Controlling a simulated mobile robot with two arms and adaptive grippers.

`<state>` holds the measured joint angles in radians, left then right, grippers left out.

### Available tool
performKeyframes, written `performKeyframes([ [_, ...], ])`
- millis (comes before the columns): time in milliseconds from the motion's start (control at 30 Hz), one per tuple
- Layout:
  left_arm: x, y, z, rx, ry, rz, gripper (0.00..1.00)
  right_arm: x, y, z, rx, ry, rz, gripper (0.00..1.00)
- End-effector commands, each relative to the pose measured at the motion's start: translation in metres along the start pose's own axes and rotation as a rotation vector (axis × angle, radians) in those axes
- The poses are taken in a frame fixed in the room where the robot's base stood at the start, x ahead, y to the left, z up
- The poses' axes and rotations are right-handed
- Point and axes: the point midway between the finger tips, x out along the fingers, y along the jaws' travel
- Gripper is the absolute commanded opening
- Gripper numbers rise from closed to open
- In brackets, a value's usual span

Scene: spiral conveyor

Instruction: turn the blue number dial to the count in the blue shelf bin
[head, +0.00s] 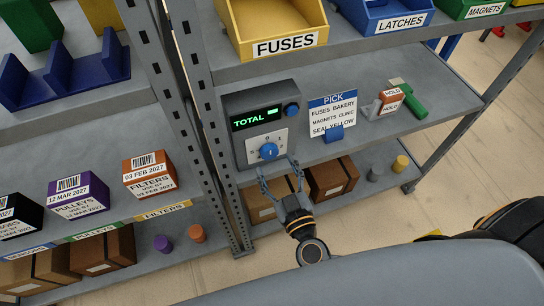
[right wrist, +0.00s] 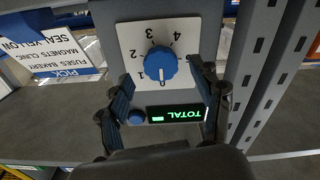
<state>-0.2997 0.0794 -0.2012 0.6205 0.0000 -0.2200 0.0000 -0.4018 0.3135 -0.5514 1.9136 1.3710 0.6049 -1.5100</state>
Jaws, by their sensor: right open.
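The blue number dial (head: 268,151) sits on a white plate on a grey box under a lit TOTAL display (head: 256,118). It shows upside down in the right wrist view (right wrist: 157,65), its white mark pointing towards the display, with several digits around it. My right gripper (head: 278,166) is open in front of the dial. In the right wrist view its fingers (right wrist: 162,88) stand to either side, reaching about the dial's near edge; I cannot tell whether they touch it. The blue bin (head: 400,22) labelled LATCHES is on the upper shelf, cut off at the top; its contents cannot be counted.
A blue button (head: 291,109) is beside the display. A PICK sign (head: 333,115) and a red HOLD tag (head: 391,100) with a green handle stand to the right. A steel shelf post (head: 196,90) rises close on the left. Cartons (head: 332,178) lie below.

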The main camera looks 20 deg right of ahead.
Motion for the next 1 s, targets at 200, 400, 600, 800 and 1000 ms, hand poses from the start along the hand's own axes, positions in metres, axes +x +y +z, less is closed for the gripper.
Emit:
performKeyframes([
  [200,-0.002,-0.004,0.000,-0.003,-0.001,-0.005,0.84,0.027,0.000,-0.001,0.000,0.001,0.000,0.66],
  [400,-0.002,-0.004,0.000,-0.003,0.000,-0.004,0.84,0.032,0.000,0.000,-0.001,0.000,0.000,0.66],
  [600,-0.002,-0.003,0.000,-0.002,0.000,-0.004,0.84,0.032,0.000,0.000,-0.001,0.000,0.000,0.62],
  [800,-0.002,-0.001,0.000,-0.001,0.000,-0.001,0.84,0.032,0.000,0.000,0.000,0.000,0.000,0.21],
  [1000,-0.002,0.001,0.000,0.000,0.000,0.001,0.84,0.032,0.000,0.000,0.002,0.000,0.000,0.11],
])
